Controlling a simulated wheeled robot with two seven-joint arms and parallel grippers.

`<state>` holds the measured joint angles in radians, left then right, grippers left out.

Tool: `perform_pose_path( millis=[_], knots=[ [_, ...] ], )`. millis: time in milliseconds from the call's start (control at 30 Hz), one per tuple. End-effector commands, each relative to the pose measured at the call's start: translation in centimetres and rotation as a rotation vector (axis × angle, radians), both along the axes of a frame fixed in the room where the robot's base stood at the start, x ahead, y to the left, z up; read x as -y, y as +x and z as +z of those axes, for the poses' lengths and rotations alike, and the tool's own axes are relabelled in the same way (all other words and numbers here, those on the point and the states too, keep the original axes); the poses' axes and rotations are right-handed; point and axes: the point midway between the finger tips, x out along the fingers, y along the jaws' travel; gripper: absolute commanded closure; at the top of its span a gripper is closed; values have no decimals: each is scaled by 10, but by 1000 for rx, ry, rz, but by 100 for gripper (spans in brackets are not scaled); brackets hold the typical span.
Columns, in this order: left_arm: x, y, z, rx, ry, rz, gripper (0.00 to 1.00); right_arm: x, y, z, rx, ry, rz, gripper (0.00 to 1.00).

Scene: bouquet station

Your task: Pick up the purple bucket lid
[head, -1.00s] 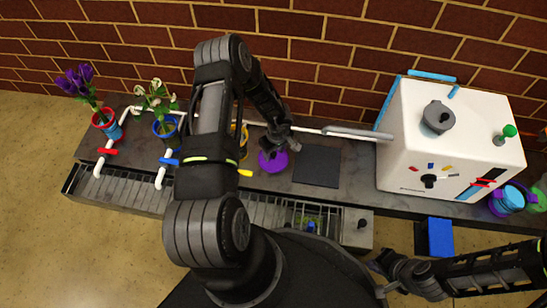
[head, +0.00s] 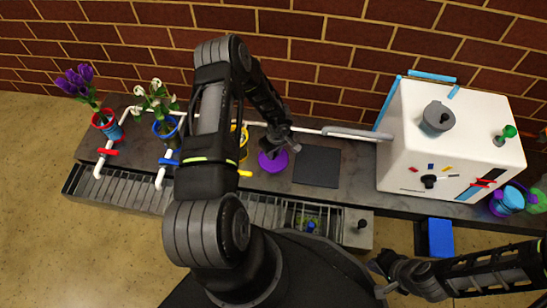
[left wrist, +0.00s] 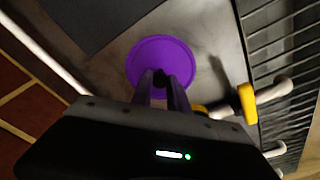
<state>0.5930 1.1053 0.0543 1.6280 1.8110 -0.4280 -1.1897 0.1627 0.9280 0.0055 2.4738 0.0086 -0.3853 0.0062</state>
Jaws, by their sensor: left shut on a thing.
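The purple bucket lid (head: 273,164) is a round disc on or just above the grey counter (head: 341,191), left of a dark square mat. My left gripper (head: 277,148) reaches down to it from above. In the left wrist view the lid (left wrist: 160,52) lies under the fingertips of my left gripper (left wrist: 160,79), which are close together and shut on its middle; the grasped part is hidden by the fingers. I cannot tell whether the lid is clear of the counter. My right gripper (head: 384,276) is at the lower right, far from the lid, its fingers unclear.
The dark mat (head: 317,166) is flat and empty. A white machine (head: 450,140) stands on the right. Flowers stand in a red-rimmed bucket (head: 106,124) and a blue-rimmed bucket (head: 166,128) at left. A yellow bucket (head: 243,140) is partly behind my left arm. A grated trough (head: 270,211) runs along the front.

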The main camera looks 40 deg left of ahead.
Motion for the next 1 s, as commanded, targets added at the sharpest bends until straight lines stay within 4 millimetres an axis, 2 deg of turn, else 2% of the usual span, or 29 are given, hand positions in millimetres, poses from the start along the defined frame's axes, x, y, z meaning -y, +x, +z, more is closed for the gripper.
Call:
perform_pose_path(
  millis=[367,567,800,1000],
  knots=[
    [0,0,5,0,0,0,100,0,0,3,-1,0,0,100],
    [-1,0,33,0,1,1,100,0,-2,19,-6,1,3,100],
    [0,0,80,1,0,0,100,1,-7,44,-18,4,10,100],
    [0,0,100,-1,0,0,100,-2,-9,52,-23,8,16,100]
  ],
)
